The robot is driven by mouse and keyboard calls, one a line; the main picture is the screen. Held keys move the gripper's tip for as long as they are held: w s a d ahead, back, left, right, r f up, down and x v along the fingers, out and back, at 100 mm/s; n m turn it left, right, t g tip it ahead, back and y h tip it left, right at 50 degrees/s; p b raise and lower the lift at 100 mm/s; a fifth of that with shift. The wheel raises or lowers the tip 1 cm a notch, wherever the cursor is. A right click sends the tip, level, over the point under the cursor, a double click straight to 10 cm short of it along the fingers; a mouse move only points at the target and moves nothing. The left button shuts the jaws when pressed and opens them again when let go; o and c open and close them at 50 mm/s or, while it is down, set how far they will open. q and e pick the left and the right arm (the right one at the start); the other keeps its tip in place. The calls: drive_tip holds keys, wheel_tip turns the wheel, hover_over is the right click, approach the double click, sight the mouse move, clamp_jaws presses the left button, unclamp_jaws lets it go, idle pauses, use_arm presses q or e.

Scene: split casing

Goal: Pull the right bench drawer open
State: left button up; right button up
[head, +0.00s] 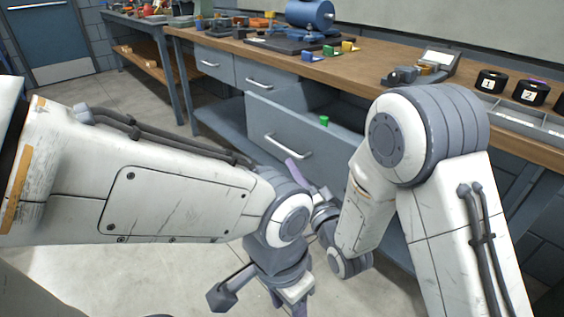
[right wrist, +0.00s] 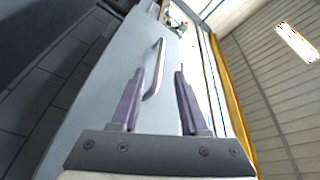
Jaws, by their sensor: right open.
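The right bench drawer (head: 258,124) has a grey front with a pale bar handle (head: 290,148). It stands out from the bench, and its inside shows with a green block (head: 323,120) in it. My right gripper (head: 300,174) is open and empty, close in front of the handle. In the right wrist view the handle (right wrist: 155,75) reaches between and past the purple fingertips (right wrist: 160,73), nearer the left finger; I cannot tell whether they touch. My left gripper (head: 289,298) is low at the bottom centre, its fingers partly hidden and cut off.
Two other drawers (head: 212,63) (head: 262,78) to the left look closed. The wooden benchtop (head: 365,72) carries a blue motor (head: 310,14), small coloured blocks and black numbered rolls (head: 490,81). The floor at the left is clear. My right arm hides part of the bench.

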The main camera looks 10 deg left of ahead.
sight(281, 145)
drive_tip(key=shift+t+y, duration=0.3)
drive_tip(key=shift+t, duration=0.2)
drive_tip(key=x, duration=0.3)
drive_tip(key=b+x, duration=0.1)
drive_tip(key=x, duration=0.2)
drive_tip(key=f+x, duration=0.1)
drive_tip(key=x, duration=0.3)
drive_tip(key=shift+w, duration=0.1)
clamp_jaws()
drive_tip(key=shift+b, duration=0.3)
idle(0.6)
